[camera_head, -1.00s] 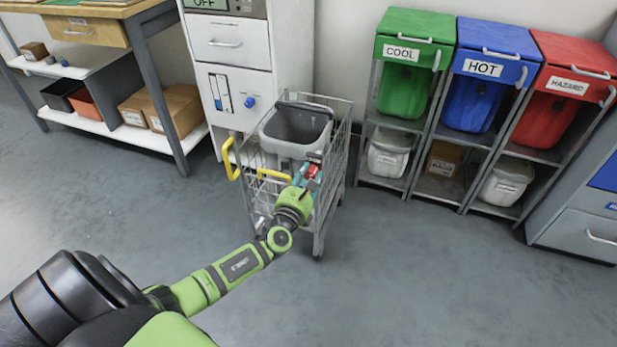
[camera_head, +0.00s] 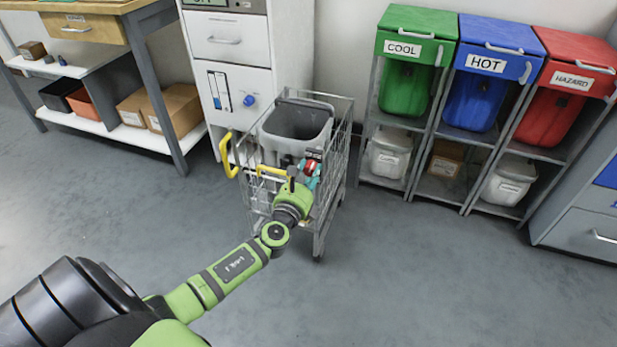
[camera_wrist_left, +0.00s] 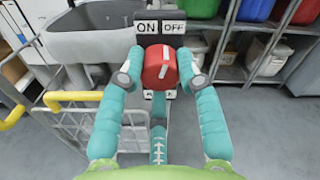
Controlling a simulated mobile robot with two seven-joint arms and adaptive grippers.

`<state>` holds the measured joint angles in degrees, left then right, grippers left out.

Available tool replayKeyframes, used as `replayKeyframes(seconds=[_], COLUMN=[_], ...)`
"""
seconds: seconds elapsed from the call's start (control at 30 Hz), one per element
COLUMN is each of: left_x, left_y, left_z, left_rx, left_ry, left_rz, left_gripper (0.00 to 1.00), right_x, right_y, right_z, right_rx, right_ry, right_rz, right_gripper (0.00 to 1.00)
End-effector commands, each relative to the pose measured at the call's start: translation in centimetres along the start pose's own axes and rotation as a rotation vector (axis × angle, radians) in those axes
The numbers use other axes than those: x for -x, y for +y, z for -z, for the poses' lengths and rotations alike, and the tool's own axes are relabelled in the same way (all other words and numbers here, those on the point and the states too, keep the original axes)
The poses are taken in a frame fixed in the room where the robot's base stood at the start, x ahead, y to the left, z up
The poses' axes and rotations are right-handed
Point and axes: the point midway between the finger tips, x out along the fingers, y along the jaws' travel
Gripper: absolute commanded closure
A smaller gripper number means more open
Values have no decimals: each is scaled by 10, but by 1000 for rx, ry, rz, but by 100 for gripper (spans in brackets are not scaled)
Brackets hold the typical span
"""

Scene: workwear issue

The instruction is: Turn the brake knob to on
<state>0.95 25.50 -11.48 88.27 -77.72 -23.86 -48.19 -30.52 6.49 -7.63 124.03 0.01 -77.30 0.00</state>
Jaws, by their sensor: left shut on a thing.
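The red brake knob (camera_wrist_left: 160,67) sits on the wire cart, below an ON label (camera_wrist_left: 147,27) on the left and an OFF label (camera_wrist_left: 174,27) on the right. Its white pointer line leans up and to the right, toward OFF. My left gripper (camera_wrist_left: 162,75) has its teal fingers on either side of the knob and is shut on it. In the head view my left gripper (camera_head: 311,170) is at the cart's near side, and the knob (camera_head: 309,166) shows only as a small red patch. My right gripper is not in view.
The wire cart (camera_head: 335,165) holds a grey bin (camera_head: 297,125) and has yellow handles (camera_head: 228,155) on its left. A white cabinet (camera_head: 238,78) stands behind it. Green, blue and red bins on racks stand to the right. The floor in front is clear.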

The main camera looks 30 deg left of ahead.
Motion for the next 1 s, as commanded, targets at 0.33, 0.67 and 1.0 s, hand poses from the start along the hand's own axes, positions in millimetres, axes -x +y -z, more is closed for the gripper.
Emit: replayKeyframes(seconds=[0.33,0.67,1.0], left_x=[2,2,2], left_y=[0,-2,-3], left_z=[7,7,6], left_rx=[334,649,924], left_ry=[10,11,12], left_rz=[-1,-2,-2], left_gripper=[98,98,98], right_x=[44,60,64], right_y=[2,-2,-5], right_z=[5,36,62], right_rx=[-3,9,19], right_ry=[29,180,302], right_rz=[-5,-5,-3], right_gripper=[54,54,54])
